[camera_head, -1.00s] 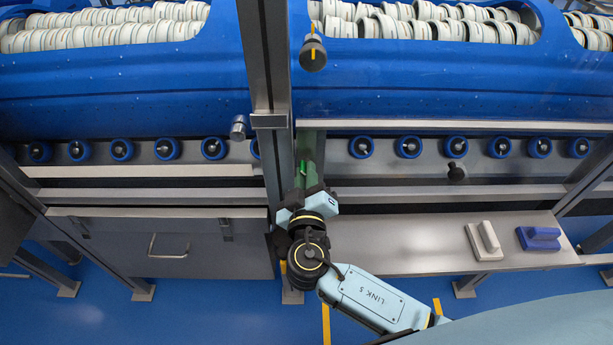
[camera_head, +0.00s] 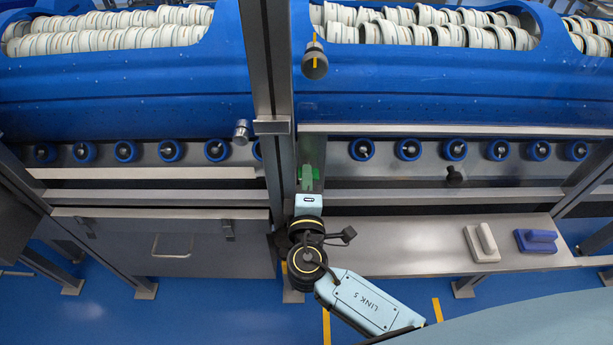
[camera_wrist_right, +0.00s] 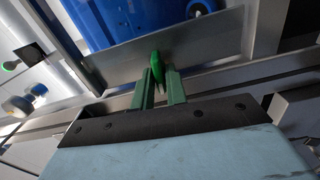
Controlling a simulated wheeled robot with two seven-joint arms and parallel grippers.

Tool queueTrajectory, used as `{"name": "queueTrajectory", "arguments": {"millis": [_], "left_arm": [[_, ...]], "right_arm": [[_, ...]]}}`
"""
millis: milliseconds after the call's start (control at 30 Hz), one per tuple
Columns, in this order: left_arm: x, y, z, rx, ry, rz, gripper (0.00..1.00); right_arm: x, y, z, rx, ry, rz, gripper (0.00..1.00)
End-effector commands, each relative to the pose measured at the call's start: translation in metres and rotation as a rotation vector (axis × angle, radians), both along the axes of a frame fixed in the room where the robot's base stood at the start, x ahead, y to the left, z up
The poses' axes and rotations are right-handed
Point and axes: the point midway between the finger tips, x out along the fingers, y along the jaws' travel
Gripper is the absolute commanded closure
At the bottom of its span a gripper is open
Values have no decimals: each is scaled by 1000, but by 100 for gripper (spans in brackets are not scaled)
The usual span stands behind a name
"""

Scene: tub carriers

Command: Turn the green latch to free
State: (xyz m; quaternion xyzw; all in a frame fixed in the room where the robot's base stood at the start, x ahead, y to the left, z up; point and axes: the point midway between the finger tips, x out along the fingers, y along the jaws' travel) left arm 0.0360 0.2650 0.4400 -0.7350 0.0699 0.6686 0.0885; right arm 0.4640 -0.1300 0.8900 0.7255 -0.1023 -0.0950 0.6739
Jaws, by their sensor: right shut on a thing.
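The green latch (camera_wrist_right: 158,66) shows in the right wrist view as a bright green lever in front of a grey metal plate. My right gripper (camera_wrist_right: 160,84) has its two dark green fingers on either side of the latch and is shut on it. In the head view the right gripper (camera_head: 308,178) is at the grey upright post, below the blue tub. The latch is hard to tell from the green fingers there, so its exact angle is unclear. My left gripper is not in view.
Blue tubs (camera_head: 420,85) full of white rings stand behind a row of blue rollers (camera_head: 408,149). The grey post (camera_head: 270,90) rises beside my right gripper. A steel shelf (camera_head: 410,240) at right carries a white block (camera_head: 482,243) and a blue block (camera_head: 536,241).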

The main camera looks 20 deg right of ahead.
Motion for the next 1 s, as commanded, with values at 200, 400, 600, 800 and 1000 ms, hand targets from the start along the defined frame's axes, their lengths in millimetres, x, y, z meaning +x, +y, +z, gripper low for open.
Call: {"name": "queueTrajectory", "arguments": {"millis": [200,400,600,800,1000], "left_arm": [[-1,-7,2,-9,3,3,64],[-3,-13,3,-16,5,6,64],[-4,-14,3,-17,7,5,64],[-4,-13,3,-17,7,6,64],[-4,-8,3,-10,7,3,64]], "right_arm": [[0,0,-1,-65,20,-1,100],[0,0,-1,-86,26,-1,100],[0,0,-1,-87,26,-1,100],[0,0,-1,-86,26,-1,79],[0,0,-1,-86,26,0,79]]}}
